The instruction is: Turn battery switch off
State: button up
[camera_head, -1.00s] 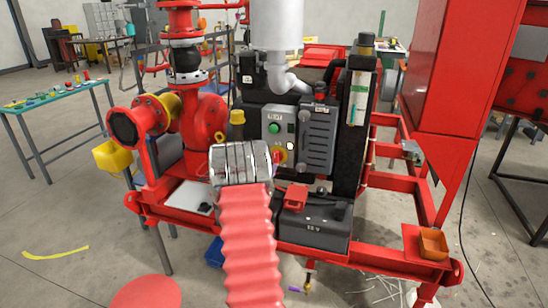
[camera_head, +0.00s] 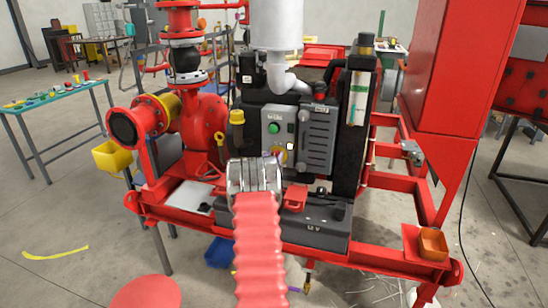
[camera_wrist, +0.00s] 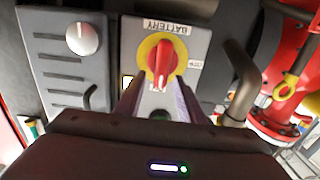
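The battery switch (camera_wrist: 161,58) is a red knob on a yellow disc, on a grey panel. The word BATTERY appears upside down above it in the wrist view. Its red handle stands roughly upright in that picture. In the head view the switch (camera_head: 279,153) shows partly, just above the end of my arm. My gripper (camera_wrist: 158,92) is open and empty. Its two fingers reach toward the panel on either side of the knob's lower end. Contact with the knob cannot be told. The head view hides the fingers behind my wrist.
A green button (camera_head: 274,128) sits above the switch on the panel. A grey louvred box with a white knob (camera_wrist: 83,39) stands beside it. A black battery (camera_head: 315,232) with a red terminal cover (camera_head: 296,197) lies below. A bent pipe (camera_wrist: 240,85) is close at right in the wrist view.

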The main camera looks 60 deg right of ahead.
jog(key=shift+c, duration=0.4)
grip_shut()
jog(key=shift+w+n, duration=0.15)
jog(key=shift+n, duration=0.25)
jog(key=w+f+n, duration=0.1)
jog(key=n, duration=0.4)
jog(key=f+n, duration=0.1)
jog(key=n, duration=0.5)
jog(key=w+f+n, duration=0.1)
jog(key=n, duration=0.5)
jog(key=shift+w+a, duration=0.25)
jog(key=shift+w, duration=0.1)
dwell(0.4)
